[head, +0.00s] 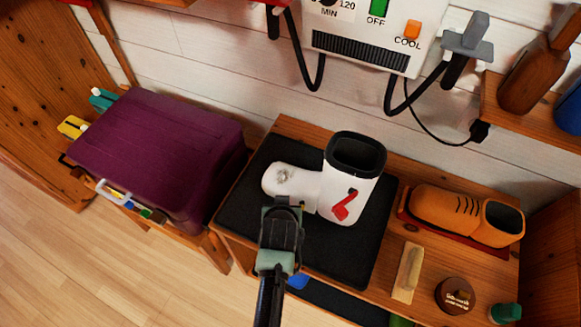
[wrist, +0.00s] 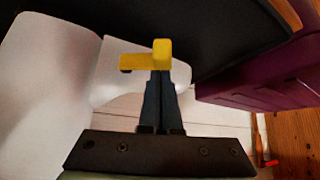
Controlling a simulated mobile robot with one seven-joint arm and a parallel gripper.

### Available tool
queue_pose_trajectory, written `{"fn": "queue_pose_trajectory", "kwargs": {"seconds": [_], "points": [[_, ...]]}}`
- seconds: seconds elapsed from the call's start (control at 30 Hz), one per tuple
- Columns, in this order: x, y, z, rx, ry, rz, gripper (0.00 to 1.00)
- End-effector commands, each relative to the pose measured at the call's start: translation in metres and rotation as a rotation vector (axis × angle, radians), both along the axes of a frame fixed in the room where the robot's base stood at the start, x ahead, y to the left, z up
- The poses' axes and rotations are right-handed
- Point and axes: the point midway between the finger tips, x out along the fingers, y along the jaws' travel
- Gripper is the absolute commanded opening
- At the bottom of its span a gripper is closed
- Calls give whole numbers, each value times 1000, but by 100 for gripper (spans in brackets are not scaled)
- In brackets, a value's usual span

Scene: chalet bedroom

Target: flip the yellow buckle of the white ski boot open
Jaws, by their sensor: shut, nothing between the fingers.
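The white ski boot (head: 305,188) stands upright on a black mat (head: 352,262), its dark opening up and its toe pointing left. A red buckle (head: 345,205) sits on its cuff. In the wrist view the boot (wrist: 45,85) fills the left side. The yellow buckle (wrist: 160,52) shows there right at my fingertips, which overlap its lower edge; whether they touch it I cannot tell. My gripper (head: 289,203) is shut and empty, at the near side of the boot's foot. In the head view it hides the yellow buckle.
A purple case (head: 160,150) stands on a bench at left. An orange shoe (head: 455,215) on a red tray, a wooden block (head: 408,270) and a round brown tin (head: 455,295) lie to the right. A white wall unit (head: 365,35) with hoses hangs behind the boot.

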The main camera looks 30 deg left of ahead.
Motion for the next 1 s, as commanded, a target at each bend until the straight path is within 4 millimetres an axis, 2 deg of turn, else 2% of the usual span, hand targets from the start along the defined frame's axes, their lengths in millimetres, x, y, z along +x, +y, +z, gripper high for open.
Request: {"fn": "queue_pose_trajectory", "kwargs": {"seconds": [0.57,1.0], "points": [[-7,-3,0,-1,2,-14,0],[-22,-3,0,-1,2,-14,0]]}}
